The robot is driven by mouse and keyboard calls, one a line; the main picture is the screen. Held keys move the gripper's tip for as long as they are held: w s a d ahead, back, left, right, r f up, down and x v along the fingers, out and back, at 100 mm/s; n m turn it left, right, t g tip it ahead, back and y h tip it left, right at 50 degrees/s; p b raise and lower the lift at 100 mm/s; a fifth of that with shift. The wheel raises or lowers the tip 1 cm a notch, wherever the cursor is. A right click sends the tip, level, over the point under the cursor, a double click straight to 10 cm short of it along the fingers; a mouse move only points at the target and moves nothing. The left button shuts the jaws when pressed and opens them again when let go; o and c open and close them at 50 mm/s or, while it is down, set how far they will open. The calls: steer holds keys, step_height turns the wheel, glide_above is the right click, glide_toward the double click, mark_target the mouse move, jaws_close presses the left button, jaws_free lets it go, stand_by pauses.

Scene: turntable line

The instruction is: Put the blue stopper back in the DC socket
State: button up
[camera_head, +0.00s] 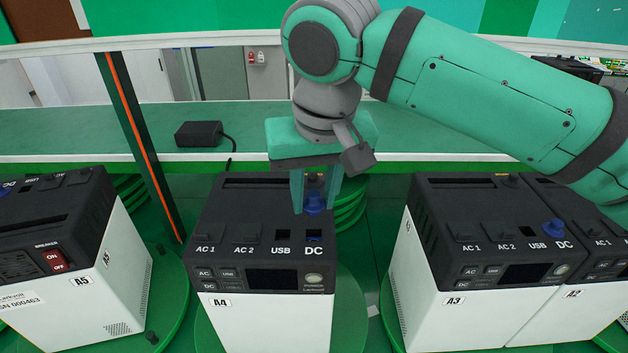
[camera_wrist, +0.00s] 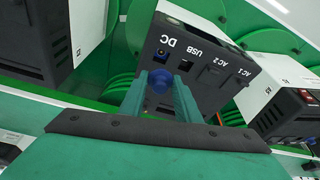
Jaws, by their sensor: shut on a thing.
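My gripper (camera_head: 316,200) is shut on the blue stopper (camera_head: 314,204), just above and behind the DC socket (camera_head: 314,236) of the unit marked A4 (camera_head: 262,210). In the wrist view the blue stopper (camera_wrist: 159,84) sits between the two green fingers (camera_wrist: 160,92). The DC socket (camera_wrist: 162,56) shows uncovered beyond the stopper, with a blue inside. The stopper looks apart from the socket. The USB socket (camera_head: 282,235) beside it is also open. AC 1 (camera_head: 208,237) and AC 2 (camera_head: 246,237) have dark covers.
Unit A3 (camera_head: 450,215) stands to the right with a blue stopper (camera_head: 553,228) at its DC socket; A2 (camera_head: 600,292) adjoins it. Unit A5 (camera_head: 60,280) is at left. A dark post (camera_head: 140,140) rises left of A4. A black adapter (camera_head: 199,133) lies on the rear shelf.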

mark_target(315, 213)
steer(key=shift+f, duration=2.05)
steer(key=shift+s+d, duration=0.1)
steer(key=shift+f, duration=0.65)
stand_by(0.5)
steer(key=shift+r, duration=0.15)
steer(key=o, duration=1.1)
steer(key=shift+c, duration=0.2)
